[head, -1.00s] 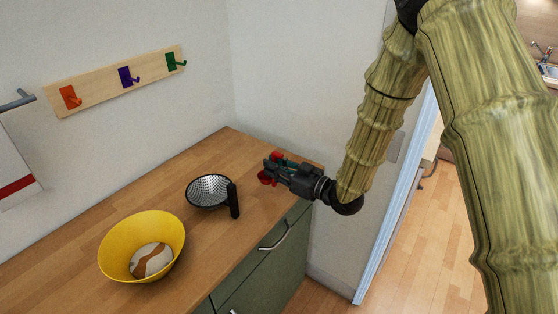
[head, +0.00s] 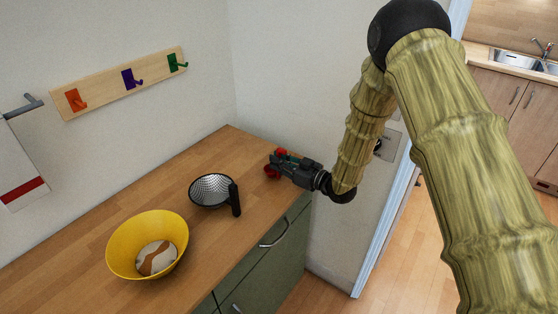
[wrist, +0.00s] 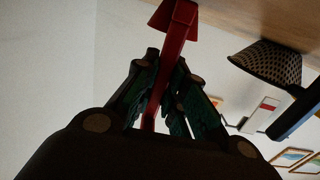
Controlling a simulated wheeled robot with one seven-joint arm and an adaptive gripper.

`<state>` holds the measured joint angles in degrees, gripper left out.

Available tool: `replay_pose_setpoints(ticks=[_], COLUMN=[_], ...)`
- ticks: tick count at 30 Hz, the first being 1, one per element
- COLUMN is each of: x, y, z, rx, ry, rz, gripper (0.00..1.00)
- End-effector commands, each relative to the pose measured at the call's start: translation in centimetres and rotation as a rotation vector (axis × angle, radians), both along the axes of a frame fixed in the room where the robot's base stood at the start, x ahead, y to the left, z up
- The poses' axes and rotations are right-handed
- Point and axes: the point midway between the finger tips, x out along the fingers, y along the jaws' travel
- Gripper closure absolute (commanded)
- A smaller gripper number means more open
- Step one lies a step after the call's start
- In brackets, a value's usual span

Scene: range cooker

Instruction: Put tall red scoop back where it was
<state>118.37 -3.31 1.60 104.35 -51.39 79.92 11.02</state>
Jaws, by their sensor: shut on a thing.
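The tall red scoop (wrist: 176,36) is held in my gripper (head: 283,163), with the fingers closed on its red handle. In the wrist view my gripper (wrist: 160,90) has its fingers on either side of the handle, and the scoop's wider end points to the top of the picture, close to the wooden surface. In the head view only small red parts of the scoop (head: 271,171) show around the fingertips, at the back right end of the counter (head: 232,150). I cannot tell whether the scoop touches the counter.
A dark mesh strainer with a black handle (head: 235,199) and a yellow bowl (head: 121,243) with a brown and white thing in it stand left of my gripper. A rail with orange, purple and green hooks (head: 117,84) is on the wall. The counter's back corner is clear.

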Motion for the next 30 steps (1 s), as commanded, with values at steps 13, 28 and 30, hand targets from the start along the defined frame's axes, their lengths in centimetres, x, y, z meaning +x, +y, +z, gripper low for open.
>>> replay_pose_setpoints(ticks=[13, 28, 30], x=[-0.02, -0.03, -0.01], y=[0.01, 0.01, 0.01], z=[-0.55, -0.28, 0.11], rx=[-0.001, -0.001, -0.001], ry=[-0.001, -0.001, -0.001], rz=[0.0, 0.0, 0.001], gripper=[1.0, 0.66, 0.66])
